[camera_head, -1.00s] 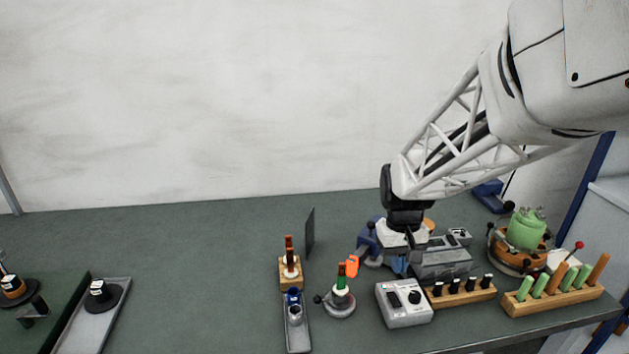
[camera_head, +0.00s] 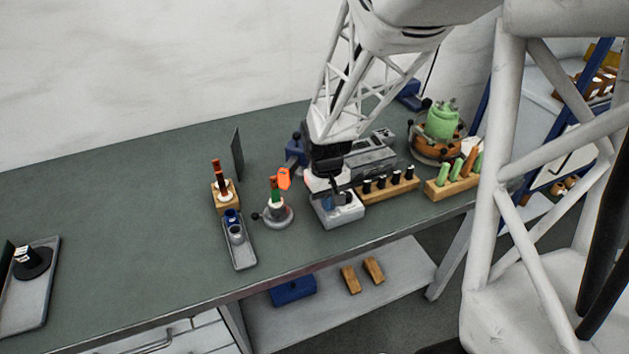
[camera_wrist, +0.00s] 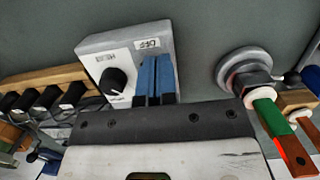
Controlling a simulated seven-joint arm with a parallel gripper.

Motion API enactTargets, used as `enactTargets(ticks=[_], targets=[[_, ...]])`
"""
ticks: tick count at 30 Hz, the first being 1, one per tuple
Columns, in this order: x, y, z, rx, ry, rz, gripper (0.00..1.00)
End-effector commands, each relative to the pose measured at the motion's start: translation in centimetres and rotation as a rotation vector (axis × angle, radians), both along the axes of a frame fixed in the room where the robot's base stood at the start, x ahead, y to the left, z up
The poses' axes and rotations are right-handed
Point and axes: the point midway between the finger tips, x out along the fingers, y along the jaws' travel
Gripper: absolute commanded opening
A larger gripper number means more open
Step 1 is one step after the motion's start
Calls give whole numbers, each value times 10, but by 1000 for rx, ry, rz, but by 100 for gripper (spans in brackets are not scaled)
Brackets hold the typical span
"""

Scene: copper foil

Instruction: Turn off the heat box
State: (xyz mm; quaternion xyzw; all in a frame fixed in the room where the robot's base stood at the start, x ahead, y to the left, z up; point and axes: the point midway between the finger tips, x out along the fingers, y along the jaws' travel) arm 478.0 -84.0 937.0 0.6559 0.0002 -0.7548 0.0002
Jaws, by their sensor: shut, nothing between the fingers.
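The heat box, a light grey box (camera_head: 341,216) with a dial, stands near the table's front edge, partly hidden under my gripper (camera_head: 331,203). In the wrist view the heat box (camera_wrist: 99,45) shows a white face with a black knob (camera_wrist: 112,80) and a label reading OFF (camera_wrist: 147,43). My gripper's blue fingers (camera_wrist: 155,78) are shut, empty and over the box's face, just right of the knob and below the label. I cannot tell whether the fingertips touch the box or a switch hidden under them.
A wooden rack (camera_head: 388,189) with black-topped pieces stands right of the box. A round-based stand (camera_head: 278,216) with a green and orange handle stands close on its left. A larger grey device (camera_head: 372,160) lies behind.

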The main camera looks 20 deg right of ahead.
Motion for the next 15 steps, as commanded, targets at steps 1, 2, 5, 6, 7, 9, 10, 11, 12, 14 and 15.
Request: enactTargets(ticks=[1,2,5,6,7,9,10,11,12,14,15], targets=[[0,0,0,0,0,0,0],[0,0,0,0,0,0,0],[0,0,0,0,0,0,0],[0,0,0,0,0,0,0],[0,0,0,0,-1,0,0],[0,0,0,0,-7,0,0],[0,0,-1,0,-12,0,0],[-1,0,-1,0,-17,0,0],[-1,0,-2,1,-27,0,0],[-2,0,-4,1,-48,-1,0],[-2,0,-5,1,-53,0,0]])
